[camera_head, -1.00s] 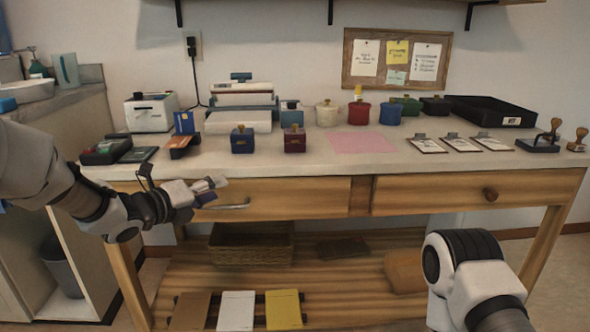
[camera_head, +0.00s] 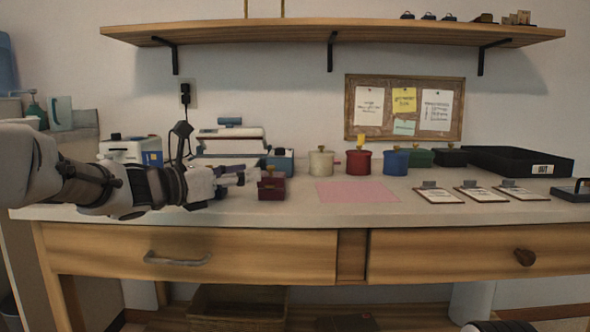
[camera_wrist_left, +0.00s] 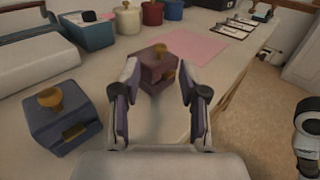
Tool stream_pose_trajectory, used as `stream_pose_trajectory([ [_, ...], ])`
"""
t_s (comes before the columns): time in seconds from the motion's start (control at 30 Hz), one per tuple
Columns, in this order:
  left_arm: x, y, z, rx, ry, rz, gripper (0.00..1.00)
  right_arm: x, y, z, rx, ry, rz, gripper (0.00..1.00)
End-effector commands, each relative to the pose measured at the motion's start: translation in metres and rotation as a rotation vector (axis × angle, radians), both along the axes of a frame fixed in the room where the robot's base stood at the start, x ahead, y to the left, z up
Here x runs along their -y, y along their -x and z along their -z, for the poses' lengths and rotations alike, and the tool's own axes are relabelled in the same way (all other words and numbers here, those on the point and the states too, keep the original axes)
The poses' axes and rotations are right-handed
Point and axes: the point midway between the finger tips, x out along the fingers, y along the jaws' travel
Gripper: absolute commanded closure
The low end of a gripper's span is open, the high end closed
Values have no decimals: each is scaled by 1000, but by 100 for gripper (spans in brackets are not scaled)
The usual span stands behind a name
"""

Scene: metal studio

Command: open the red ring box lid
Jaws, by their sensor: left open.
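The red ring box (camera_head: 271,186), a small dark red box with a gold knob on its lid, stands on the table near the front edge. Its lid is closed. It also shows in the left wrist view (camera_wrist_left: 156,71), just beyond and between my fingertips. My left gripper (camera_head: 242,177) is open and empty, at the box's left side in the head view. In the left wrist view its two fingers (camera_wrist_left: 159,80) point at the box, one to each side. I cannot tell whether they touch it.
A blue box with a gold knob (camera_wrist_left: 60,115) stands close left of my fingers. Behind are a white-and-blue machine (camera_head: 230,140), a cream pot (camera_head: 320,163), a red pot (camera_head: 357,162) and a blue pot (camera_head: 395,162). A pink sheet (camera_head: 357,192) lies flat at right.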

Motion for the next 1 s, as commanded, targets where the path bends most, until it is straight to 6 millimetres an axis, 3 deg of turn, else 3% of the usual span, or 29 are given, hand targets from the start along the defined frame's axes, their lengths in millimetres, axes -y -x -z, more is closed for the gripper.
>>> stream_pose_trajectory([
  [0.4,50,-47,3,-3,0,0,57,0,0,13,-1,0,1,60],
  [0.7,56,-52,2,-4,2,0,57,0,0,13,0,0,2,60],
  [0.73,56,-52,2,-4,2,0,60,0,0,13,0,0,2,60],
  [0.83,56,-52,2,-4,2,0,96,0,0,13,0,0,2,60],
  [0.87,56,-52,2,-4,2,0,100,0,0,13,0,0,2,60],
  [1.0,56,-52,2,-4,2,0,100,0,0,13,0,0,2,60],
])
